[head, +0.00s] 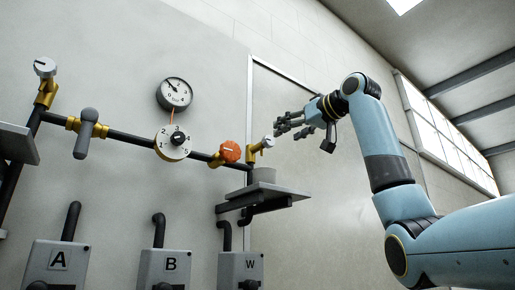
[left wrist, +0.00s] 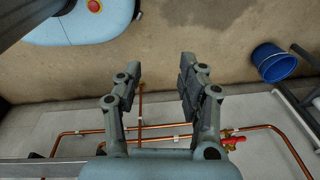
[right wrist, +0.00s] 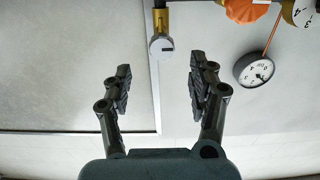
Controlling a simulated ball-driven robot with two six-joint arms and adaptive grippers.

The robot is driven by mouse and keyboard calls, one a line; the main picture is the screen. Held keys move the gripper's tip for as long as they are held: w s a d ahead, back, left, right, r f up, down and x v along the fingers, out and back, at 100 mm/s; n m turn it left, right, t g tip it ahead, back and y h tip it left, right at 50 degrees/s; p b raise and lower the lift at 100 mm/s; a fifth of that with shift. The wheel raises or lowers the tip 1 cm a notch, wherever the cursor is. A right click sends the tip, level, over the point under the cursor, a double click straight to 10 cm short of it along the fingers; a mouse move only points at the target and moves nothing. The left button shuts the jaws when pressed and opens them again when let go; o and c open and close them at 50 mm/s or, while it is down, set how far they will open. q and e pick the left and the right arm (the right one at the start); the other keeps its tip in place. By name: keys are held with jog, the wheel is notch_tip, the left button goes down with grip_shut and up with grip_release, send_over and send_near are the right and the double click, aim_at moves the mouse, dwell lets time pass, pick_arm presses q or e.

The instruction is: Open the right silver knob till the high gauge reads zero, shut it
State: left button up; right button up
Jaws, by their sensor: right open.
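The right silver knob (head: 268,141) sits on a brass valve at the right end of the dark pipe. My right gripper (head: 291,124) is just to its right, with the fingers towards it. In the right wrist view the knob (right wrist: 161,47) lies beyond the gap between the open fingertips (right wrist: 160,78), apart from both fingers. The high gauge (head: 174,93) is a round white dial above the pipe; its needle points to the upper left, too small to read exactly. It also shows in the right wrist view (right wrist: 256,70). My left gripper (left wrist: 160,78) is open and empty.
An orange knob (head: 230,152) and a numbered dial (head: 173,143) are left of the silver knob. A grey cup (head: 263,175) stands on a shelf (head: 280,196) below. Another silver knob (head: 45,67) is far left. A blue bucket (left wrist: 273,62) and copper pipes (left wrist: 100,131) show below.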

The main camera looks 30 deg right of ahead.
aim_at(271, 140)
jog(key=w+p, duration=0.1)
jog(key=w, duration=0.1)
jog(key=w+r+p, duration=0.1)
jog(key=shift+w+a+p, duration=0.2)
jog(key=shift+a+p, duration=0.1)
jog(key=shift+a, duration=0.05)
jog(key=w, duration=0.1)
jog(key=w+p, duration=0.1)
jog(key=w, duration=0.1)
jog(key=w+p, duration=0.1)
jog(key=w, duration=0.1)
jog(key=shift+f, duration=0.3)
pick_arm(q)
jog(key=shift+s+r, duration=0.15)
jog(key=shift+r, duration=1.15)
jog(key=shift+s+r, duration=0.15)
jog(key=shift+r, duration=1.15)
pick_arm(e)
jog(key=shift+w+a, duration=0.15)
jog(key=shift+w, duration=0.25)
pick_arm(q)
jog(key=shift+a, duration=0.1)
pick_arm(e)
jog(key=shift+f, duration=0.1)
jog(key=c, duration=1.2)
pick_arm(q)
jog(key=shift+s, duration=0.15)
